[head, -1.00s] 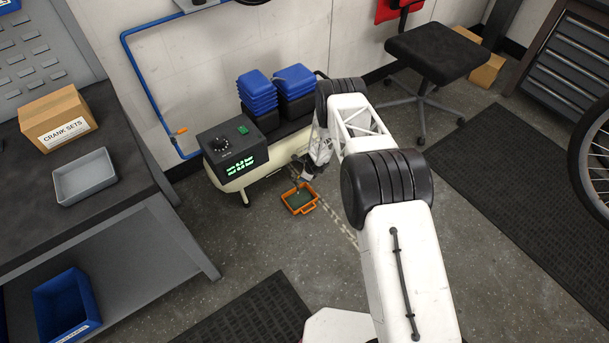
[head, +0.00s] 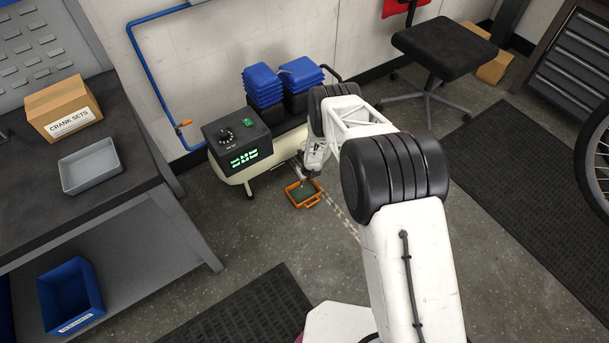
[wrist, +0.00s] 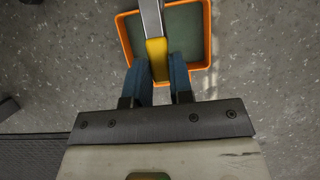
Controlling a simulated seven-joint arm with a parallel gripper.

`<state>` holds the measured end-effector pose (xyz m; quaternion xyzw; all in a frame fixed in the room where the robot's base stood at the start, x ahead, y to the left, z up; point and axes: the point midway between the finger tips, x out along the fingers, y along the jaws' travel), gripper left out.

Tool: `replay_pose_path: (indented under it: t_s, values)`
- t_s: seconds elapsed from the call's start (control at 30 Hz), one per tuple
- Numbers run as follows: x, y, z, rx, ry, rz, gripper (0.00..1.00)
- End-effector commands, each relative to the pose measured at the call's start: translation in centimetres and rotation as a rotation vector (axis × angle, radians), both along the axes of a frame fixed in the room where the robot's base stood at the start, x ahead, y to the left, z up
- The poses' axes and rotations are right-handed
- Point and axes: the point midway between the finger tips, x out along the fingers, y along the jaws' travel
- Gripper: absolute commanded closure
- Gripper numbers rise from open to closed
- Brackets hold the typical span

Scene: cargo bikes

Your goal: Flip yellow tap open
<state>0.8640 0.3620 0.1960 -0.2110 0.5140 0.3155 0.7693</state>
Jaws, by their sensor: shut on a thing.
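The yellow tap (wrist: 157,58) shows in the wrist view as a yellow lever at the end of a grey metal bar. My gripper (wrist: 160,80) has its two blue fingers on either side of the yellow lever and is shut on it. Below the lever is an orange tray (wrist: 208,50) with a greenish bottom. In the head view my gripper (head: 305,176) is low beside the cream compressor tank, just above the orange tray (head: 315,202). The yellow tap cannot be made out there, as my gripper is in front of it.
The compressor's dark control box (head: 229,133) has a lit green display. A workbench (head: 135,190) is at left with a cardboard box (head: 62,108) and grey tray (head: 90,166). A black stool (head: 447,48) is at right.

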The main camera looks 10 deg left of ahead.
Motion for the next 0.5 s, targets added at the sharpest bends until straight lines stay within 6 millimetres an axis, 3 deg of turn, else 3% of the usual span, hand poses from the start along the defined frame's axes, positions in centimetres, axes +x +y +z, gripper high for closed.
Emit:
replay_pose_path:
  t_s: [0.4,0.43,0.5]
  values:
    - [-0.11,-0.08,-0.08,-0.001,0.002,-0.011,1.0]
    - [-0.1,-0.07,-0.07,-0.001,0.002,-0.011,0.76]
    - [-0.09,-0.06,-0.07,0.0,0.001,-0.01,0.65]
